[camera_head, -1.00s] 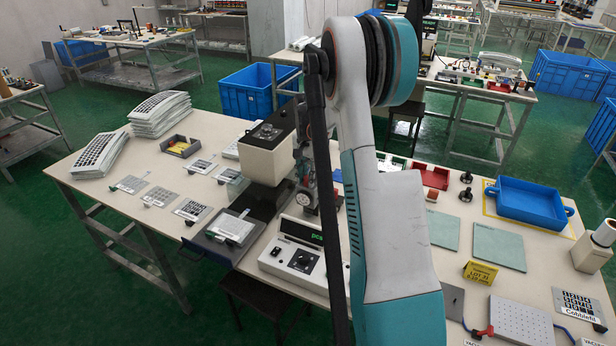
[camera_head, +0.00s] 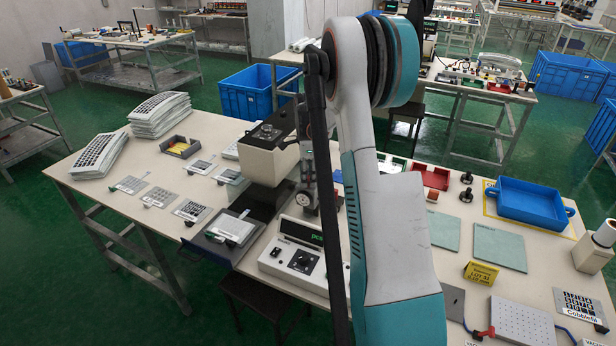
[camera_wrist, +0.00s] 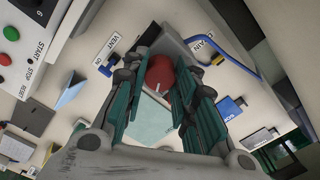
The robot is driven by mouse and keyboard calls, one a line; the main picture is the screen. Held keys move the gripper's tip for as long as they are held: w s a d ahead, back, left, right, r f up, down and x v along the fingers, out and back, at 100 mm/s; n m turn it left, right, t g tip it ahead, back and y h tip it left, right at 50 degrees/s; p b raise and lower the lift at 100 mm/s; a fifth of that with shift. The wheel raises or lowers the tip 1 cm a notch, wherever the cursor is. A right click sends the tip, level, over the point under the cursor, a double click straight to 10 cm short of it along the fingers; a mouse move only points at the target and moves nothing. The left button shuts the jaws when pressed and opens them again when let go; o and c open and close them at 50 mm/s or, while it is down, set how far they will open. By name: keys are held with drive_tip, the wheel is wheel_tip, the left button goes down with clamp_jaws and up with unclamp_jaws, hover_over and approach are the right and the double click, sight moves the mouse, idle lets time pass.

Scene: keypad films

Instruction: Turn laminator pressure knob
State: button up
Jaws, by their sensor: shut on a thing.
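A red knob (camera_wrist: 160,74) with a white pointer line shows in the wrist view, in front of a grey block. My gripper (camera_wrist: 160,82) has its teal-padded fingers on both sides of the knob and is shut on it. In the head view my arm and wrist (camera_head: 308,190) come down beside a cream machine (camera_head: 268,158) on the table. The knob and the fingertips cannot be made out there, behind my arm.
A blue cable (camera_wrist: 230,52) and a blue tag (camera_wrist: 230,108) are close to the fingers. A blue tray (camera_head: 530,203) and red bin (camera_head: 430,176) are at right.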

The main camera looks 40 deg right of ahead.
drive_tip(key=shift+m, duration=0.7)
drive_tip(key=o, duration=1.1)
drive_tip(key=shift+r, duration=0.1)
wheel_tip(320, 180, up, 12)
drive_tip(key=shift+f, duration=0.1)
